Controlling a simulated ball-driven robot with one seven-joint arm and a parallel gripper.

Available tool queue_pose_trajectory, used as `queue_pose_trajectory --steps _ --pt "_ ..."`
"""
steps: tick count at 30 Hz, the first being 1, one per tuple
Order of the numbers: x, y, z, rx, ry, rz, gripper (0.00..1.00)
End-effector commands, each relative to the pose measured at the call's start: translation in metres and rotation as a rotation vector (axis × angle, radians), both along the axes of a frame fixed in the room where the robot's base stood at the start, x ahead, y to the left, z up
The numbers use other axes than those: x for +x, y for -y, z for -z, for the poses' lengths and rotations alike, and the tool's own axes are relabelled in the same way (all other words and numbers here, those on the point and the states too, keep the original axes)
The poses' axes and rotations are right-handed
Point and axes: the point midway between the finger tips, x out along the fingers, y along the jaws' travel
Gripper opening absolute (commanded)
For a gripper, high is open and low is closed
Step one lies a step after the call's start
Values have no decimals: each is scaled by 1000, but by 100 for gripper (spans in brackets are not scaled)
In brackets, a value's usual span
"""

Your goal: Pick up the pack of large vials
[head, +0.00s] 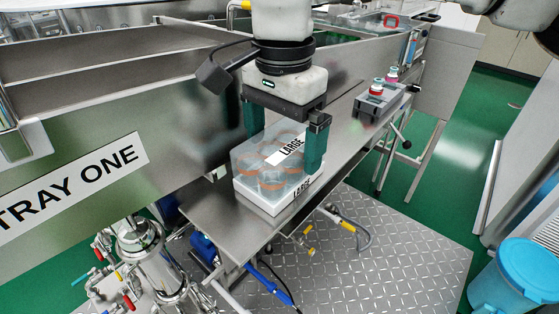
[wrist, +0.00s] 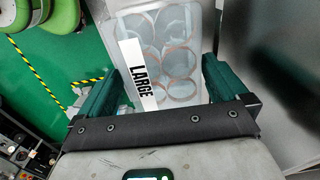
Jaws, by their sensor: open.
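The pack of large vials (head: 262,185) is a clear wrapped box with a white base and "LARGE" labels, holding several round vials with orange rings. It sits on the steel shelf below the tray wall in the head view. My gripper (head: 284,150) is directly above it, pointing down, with its green fingers apart and one on either side of the pack. In the wrist view the pack (wrist: 172,62) lies between the two open fingers (wrist: 160,88). I cannot tell whether either finger touches it.
The steel shelf (head: 205,205) runs along the washer wall labelled "TRAY ONE" (head: 70,185). A blue bin (head: 515,275) stands at the lower right. The metal floor plate (head: 385,250) is mostly clear.

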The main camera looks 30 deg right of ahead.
Motion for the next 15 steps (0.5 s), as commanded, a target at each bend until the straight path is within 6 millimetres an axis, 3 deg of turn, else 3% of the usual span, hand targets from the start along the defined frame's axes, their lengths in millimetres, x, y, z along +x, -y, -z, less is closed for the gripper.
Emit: queue_pose_trajectory --steps 9,15 --pt "2 -3 43 1 -3 -1 100" --pt "2 -3 47 1 1 -1 100"
